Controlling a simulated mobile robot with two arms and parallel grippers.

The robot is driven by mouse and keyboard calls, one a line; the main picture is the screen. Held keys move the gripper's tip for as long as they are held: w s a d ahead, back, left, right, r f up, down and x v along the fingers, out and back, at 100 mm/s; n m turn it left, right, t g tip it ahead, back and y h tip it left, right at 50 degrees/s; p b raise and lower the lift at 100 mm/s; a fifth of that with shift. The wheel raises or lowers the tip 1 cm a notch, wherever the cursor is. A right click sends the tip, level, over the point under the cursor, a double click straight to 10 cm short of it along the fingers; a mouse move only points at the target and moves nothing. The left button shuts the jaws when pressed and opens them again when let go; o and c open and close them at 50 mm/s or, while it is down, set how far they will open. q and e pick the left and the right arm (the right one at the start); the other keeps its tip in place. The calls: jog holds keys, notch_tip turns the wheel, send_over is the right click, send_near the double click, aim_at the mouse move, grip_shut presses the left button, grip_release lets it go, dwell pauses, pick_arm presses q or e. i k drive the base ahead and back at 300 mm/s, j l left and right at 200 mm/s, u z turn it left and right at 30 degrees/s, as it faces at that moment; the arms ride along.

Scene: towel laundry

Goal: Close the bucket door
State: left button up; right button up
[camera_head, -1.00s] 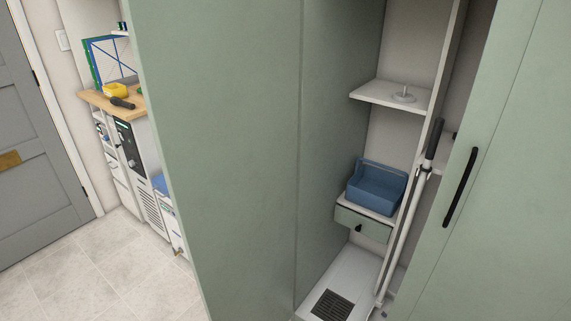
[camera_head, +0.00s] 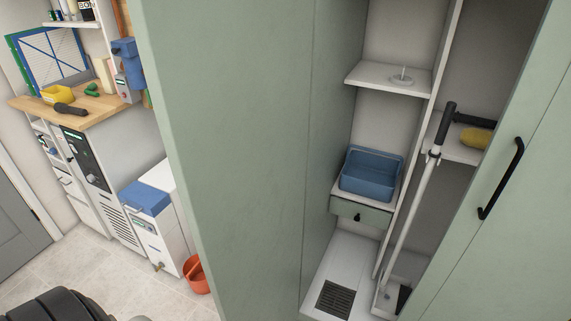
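A tall green cabinet stands open in front of me. Its large left green door (camera_head: 225,160) is swung out toward me and fills the middle of the view. The right green door (camera_head: 500,240) carries a black bar handle (camera_head: 501,179) and stands partly open. Between them, a blue bucket-like tub (camera_head: 371,174) sits on a small drawer unit with a green front (camera_head: 361,213). I cannot tell which door the task means. Neither of my grippers shows. A dark rounded part at the bottom left seems to be mine.
A white mop or broom pole (camera_head: 413,205) leans inside the cabinet, near a shelf with a yellow item (camera_head: 475,138). A floor grate (camera_head: 335,299) lies below. Left of the door are an orange bucket (camera_head: 197,276), a white unit (camera_head: 160,215) and a wooden counter (camera_head: 85,112). Tiled floor is open there.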

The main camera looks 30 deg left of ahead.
aim_at(228, 81)
jog(key=j, duration=0.45)
jog(key=k+j+z, duration=0.15)
jog(key=j, duration=0.8)
jog(key=k+j+z, duration=0.15)
jog(key=j, duration=0.3)
jog(key=k, duration=0.35)
